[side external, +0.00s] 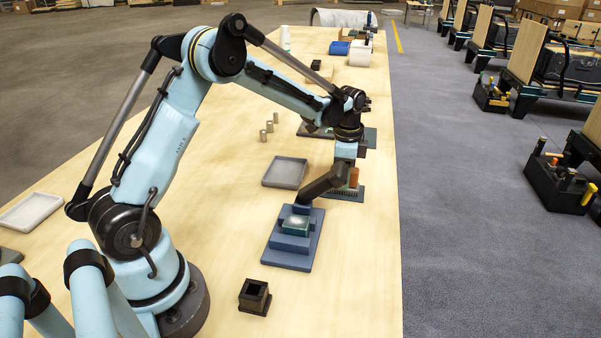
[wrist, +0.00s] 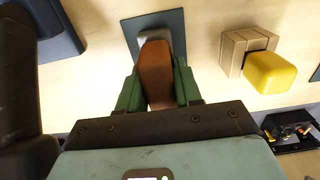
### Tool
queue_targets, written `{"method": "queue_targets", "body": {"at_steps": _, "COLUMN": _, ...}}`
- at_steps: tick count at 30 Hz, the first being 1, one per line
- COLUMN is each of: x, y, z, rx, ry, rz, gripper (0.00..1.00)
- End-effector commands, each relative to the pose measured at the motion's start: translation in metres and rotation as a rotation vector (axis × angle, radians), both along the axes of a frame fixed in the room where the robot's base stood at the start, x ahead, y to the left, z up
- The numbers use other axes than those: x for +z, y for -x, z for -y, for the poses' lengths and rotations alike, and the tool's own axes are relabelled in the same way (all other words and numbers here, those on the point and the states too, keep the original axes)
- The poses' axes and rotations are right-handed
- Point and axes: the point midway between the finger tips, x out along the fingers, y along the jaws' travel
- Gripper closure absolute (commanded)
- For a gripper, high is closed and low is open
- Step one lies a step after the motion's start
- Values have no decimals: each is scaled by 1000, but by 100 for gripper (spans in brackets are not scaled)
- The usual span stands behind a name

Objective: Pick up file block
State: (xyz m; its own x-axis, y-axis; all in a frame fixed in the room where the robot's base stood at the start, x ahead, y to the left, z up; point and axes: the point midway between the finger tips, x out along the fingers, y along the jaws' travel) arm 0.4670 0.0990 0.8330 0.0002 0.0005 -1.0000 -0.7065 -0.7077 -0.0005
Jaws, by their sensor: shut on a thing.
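The file block, as I take it, is a brown block (wrist: 156,72) with a grey part showing beyond it in the wrist view. My gripper (wrist: 157,88) is shut on it, with one green finger on each side. In the side external view the brown block (side external: 354,177) is upright at my gripper (side external: 350,180), over a dark flat plate (side external: 346,196). The same plate (wrist: 172,22) shows behind the block in the wrist view. I cannot tell whether the block touches the plate. The block's lower end is partly hidden.
A blue stepped fixture (side external: 290,259) stands close in front. A grey tray (side external: 285,172) lies to the left, and a small dark square holder (side external: 254,297) nearer the base. The wrist view shows a yellow block (wrist: 270,73) against a wooden one (wrist: 236,50). The table's right edge is close.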

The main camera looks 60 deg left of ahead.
Motion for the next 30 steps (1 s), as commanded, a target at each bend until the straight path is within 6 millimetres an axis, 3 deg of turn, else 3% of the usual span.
{"method": "queue_targets", "body": {"at_steps": 7, "x": 15, "y": 0, "z": 0, "rx": 0, "ry": 0, "rz": 0, "gripper": 100}}
{"method": "queue_targets", "body": {"at_steps": 15, "x": 65, "y": 0, "z": 0, "rx": 0, "ry": 0, "rz": 0, "gripper": 100}}
{"method": "queue_targets", "body": {"at_steps": 21, "x": 91, "y": 0, "z": 0, "rx": 0, "ry": 1, "rz": -1, "gripper": 100}}
{"method": "queue_targets", "body": {"at_steps": 30, "x": 101, "y": 0, "z": 0, "rx": 0, "ry": 1, "rz": -1, "gripper": 100}}
